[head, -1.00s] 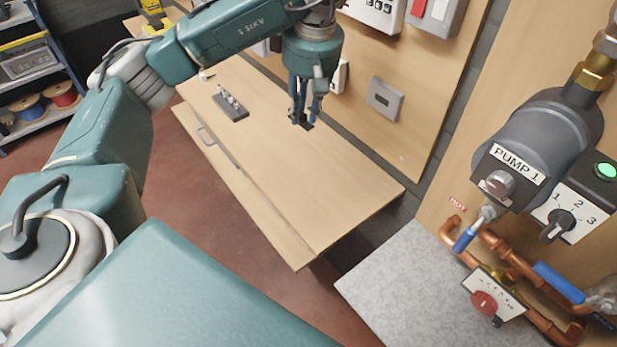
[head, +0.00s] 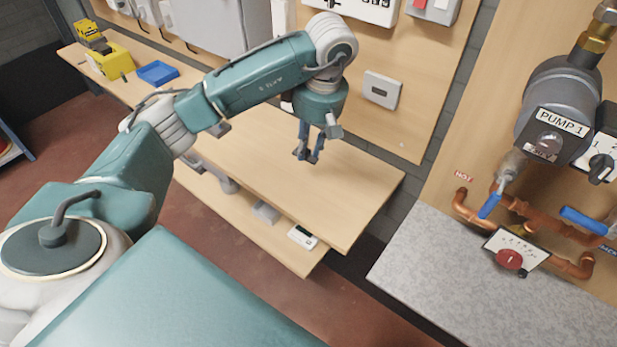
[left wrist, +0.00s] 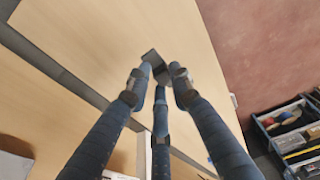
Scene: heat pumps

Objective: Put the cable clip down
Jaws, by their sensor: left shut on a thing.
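My left gripper (head: 309,156) points down over the right part of the wooden bench top (head: 355,190). It is shut on a small dark grey piece, the cable clip (left wrist: 152,58), which shows at the fingertips in the left wrist view. In the head view the clip is tiny and mostly hidden by the fingers. The left wrist view shows the three fingers of my left gripper (left wrist: 160,80) closing together around it, with bench top behind. I cannot tell whether the clip touches the wood. My right gripper is in neither view.
A wall socket plate (head: 381,90) is behind the gripper. A lower wooden surface along the bench front holds a white device (head: 302,237) and a grey box (head: 266,212). A blue tray (head: 158,74) and yellow bin (head: 110,62) stand far left. Pump piping (head: 520,225) is at right.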

